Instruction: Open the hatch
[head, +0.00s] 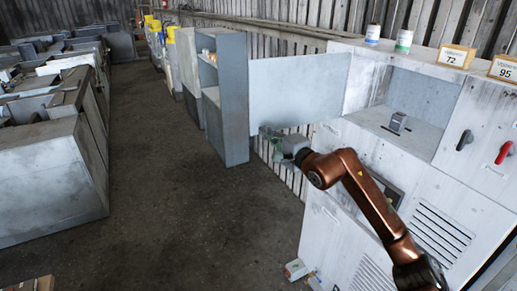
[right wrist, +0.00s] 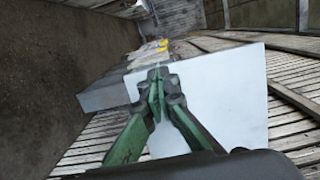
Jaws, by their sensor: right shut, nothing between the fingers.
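The hatch (head: 298,92) is a flat grey-white door that stands wide open, swung out to the left from the pale cabinet (head: 335,215). The compartment (head: 415,95) behind it is exposed, with a small grey block (head: 398,121) on its floor. My right gripper (head: 266,132), with green fingers, is at the lower left part of the hatch. In the right wrist view its fingers (right wrist: 157,90) are shut and empty, in front of the hatch panel (right wrist: 225,85). Whether they touch the panel I cannot tell. My left gripper is not in view.
A black handle (head: 464,140) and a red handle (head: 503,153) are on the cabinet front at right. Cans and number signs (head: 455,56) stand on top. A grey shelf unit (head: 230,95) stands just beyond the hatch.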

